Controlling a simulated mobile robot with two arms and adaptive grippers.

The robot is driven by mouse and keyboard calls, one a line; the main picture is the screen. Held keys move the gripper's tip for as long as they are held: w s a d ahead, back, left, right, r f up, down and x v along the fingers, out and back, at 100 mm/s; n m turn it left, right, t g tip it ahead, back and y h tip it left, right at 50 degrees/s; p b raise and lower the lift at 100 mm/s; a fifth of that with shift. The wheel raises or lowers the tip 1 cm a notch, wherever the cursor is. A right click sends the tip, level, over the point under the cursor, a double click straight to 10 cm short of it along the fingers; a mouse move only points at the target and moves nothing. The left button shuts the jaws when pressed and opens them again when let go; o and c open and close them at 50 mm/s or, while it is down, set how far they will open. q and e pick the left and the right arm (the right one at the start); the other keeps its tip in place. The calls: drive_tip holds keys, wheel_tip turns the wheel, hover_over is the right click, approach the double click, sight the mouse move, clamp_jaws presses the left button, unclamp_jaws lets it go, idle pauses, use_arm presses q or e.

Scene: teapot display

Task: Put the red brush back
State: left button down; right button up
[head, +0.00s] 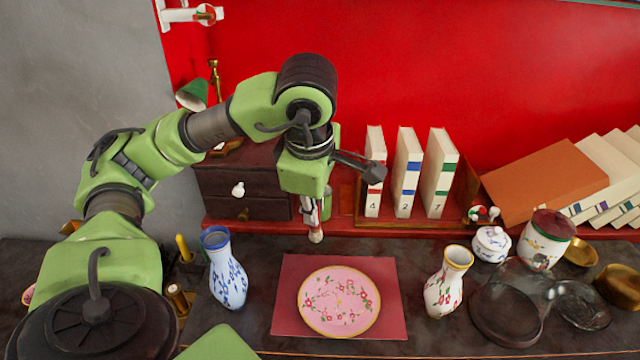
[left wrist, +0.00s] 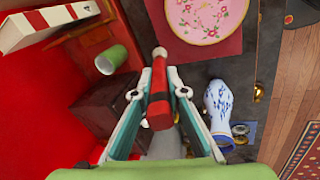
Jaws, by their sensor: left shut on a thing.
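My left gripper (head: 312,208) points down in front of the dark drawer box and the red shelf. The brush's lower end (head: 316,236) shows below the fingers in the head view. A green cup (left wrist: 112,58) stands close to the brush; in the head view the cup (head: 327,204) is mostly hidden behind my gripper. My right gripper is not in view.
A pink floral plate (head: 338,302) lies on a red mat (head: 289,320). A blue-white vase (head: 228,275) and a floral vase (head: 444,290) flank it. Books (head: 408,172) stand at the back, right of my gripper. Glassware (head: 508,305) and jars crowd the right side.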

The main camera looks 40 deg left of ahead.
use_arm(q)
drive_tip(key=w+a+p, duration=0.4)
drive_tip(key=w+a, duration=0.6)
drive_tip(key=w, duration=0.2)
drive_tip(key=x, duration=0.5)
drive_tip(key=shift+a, duration=0.1)
drive_tip(key=shift+w+a+f, duration=0.1)
drive_tip(key=shift+w+f, duration=0.05)
drive_tip(key=shift+f, duration=0.35)
drive_tip(key=w+f+g+h+p, duration=0.1)
drive_tip(key=p, duration=0.1)
drive_tip(key=w+a+f+g+h+p, duration=0.1)
drive_tip(key=p, duration=0.1)
drive_tip(key=shift+a+f+g, duration=0.15)
drive_tip(key=shift+a+g, duration=0.2)
drive_tip(key=shift+g, duration=0.05)
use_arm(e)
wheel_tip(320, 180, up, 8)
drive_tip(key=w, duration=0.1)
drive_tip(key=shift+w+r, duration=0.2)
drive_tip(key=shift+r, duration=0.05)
use_arm(q)
drive_tip(key=shift+f, duration=0.1)
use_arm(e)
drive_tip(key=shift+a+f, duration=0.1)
